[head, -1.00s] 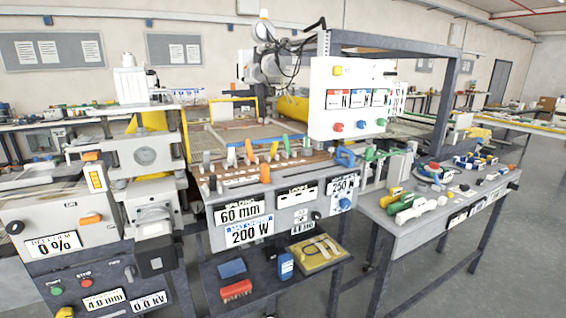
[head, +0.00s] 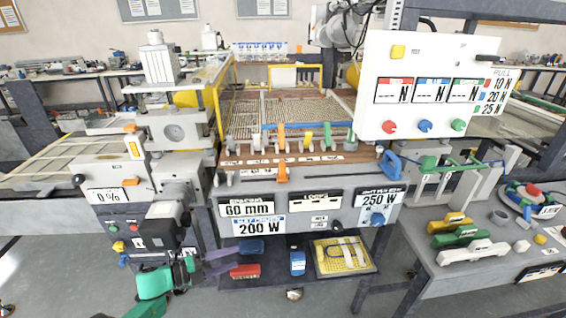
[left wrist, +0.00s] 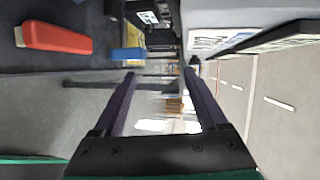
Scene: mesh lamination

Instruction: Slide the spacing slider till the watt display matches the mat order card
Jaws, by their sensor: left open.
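The spacing slider seems to be the orange handle (head: 282,172) on the front ledge of the middle bench. Below it the spacing display (head: 246,208) reads 60 mm. A blue-headed panel (head: 256,227) reads 200 W, and a dark-headed panel (head: 379,200) at the right reads 250 W. Their headings are too blurred to tell which is the order card. My left gripper (head: 228,262) is open and empty, below and left of the 200 W panel, apart from the slider. Its two purple fingers also show in the left wrist view (left wrist: 160,75). My right gripper is not in view.
A lower shelf holds a red brush (head: 245,271), a blue bottle (head: 297,262) and a yellow tray (head: 343,270). A white panel with three N displays (head: 432,90) stands at the right. A press machine (head: 175,135) stands at the left. Clamps stand behind the slider.

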